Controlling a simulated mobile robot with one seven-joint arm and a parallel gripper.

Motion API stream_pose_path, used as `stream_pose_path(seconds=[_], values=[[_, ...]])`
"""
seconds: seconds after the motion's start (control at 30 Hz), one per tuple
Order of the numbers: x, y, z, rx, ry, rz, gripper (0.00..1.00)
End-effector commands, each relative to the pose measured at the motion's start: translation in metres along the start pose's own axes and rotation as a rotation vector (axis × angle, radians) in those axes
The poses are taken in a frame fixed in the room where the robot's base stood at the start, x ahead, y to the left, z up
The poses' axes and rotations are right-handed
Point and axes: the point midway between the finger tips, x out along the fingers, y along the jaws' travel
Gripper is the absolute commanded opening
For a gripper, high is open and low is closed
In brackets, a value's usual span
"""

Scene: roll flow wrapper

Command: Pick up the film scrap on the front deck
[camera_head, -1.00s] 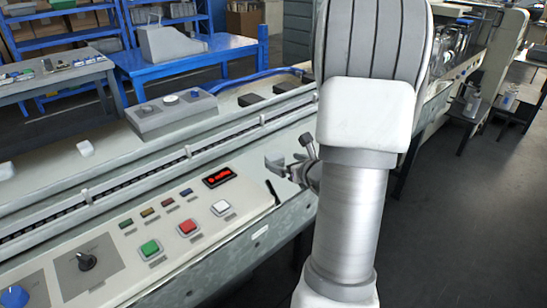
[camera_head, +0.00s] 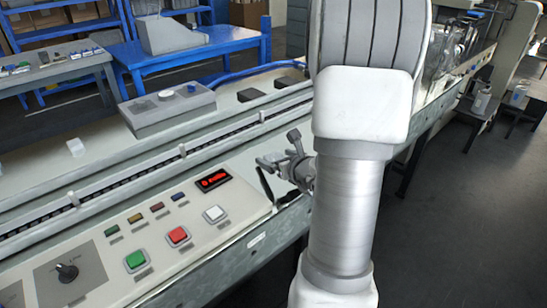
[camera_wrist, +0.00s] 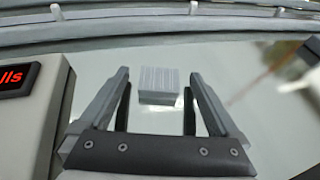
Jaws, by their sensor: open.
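A small pale grey block with a ridged top (camera_wrist: 158,80) lies on the light front deck in the wrist view. It looks to be the film scrap. My gripper (camera_wrist: 159,92) is open, with one finger to the left and one to the right of the block in the picture. The block appears beyond the fingertips, apart from them; I cannot tell the exact height gap. In the head view my gripper (camera_head: 279,160) is over the deck just past the control panel, partly behind my arm. The block cannot be made out there.
The control panel (camera_head: 150,232) with coloured buttons and a red display (camera_head: 213,180) stands close left of my gripper. A rail with a chain channel (camera_head: 130,182) runs behind the deck. A grey switch box (camera_head: 167,109) sits farther back. Open floor (camera_head: 455,220) is at right.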

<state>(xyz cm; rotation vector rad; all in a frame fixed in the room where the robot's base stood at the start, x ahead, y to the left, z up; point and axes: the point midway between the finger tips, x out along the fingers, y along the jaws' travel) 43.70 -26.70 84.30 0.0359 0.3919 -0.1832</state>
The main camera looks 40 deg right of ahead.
Motion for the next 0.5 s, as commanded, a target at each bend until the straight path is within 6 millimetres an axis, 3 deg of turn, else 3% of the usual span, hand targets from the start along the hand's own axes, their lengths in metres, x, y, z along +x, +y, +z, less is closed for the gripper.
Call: stream_pose_path(seconds=[0.23, 0.5], values=[[0.0, 0.0003, 0.0, 0.0, 0.0, 0.0, 0.96], [0.0001, 0.0003, 0.0, 0.0, 0.0, 0.0, 0.47]])
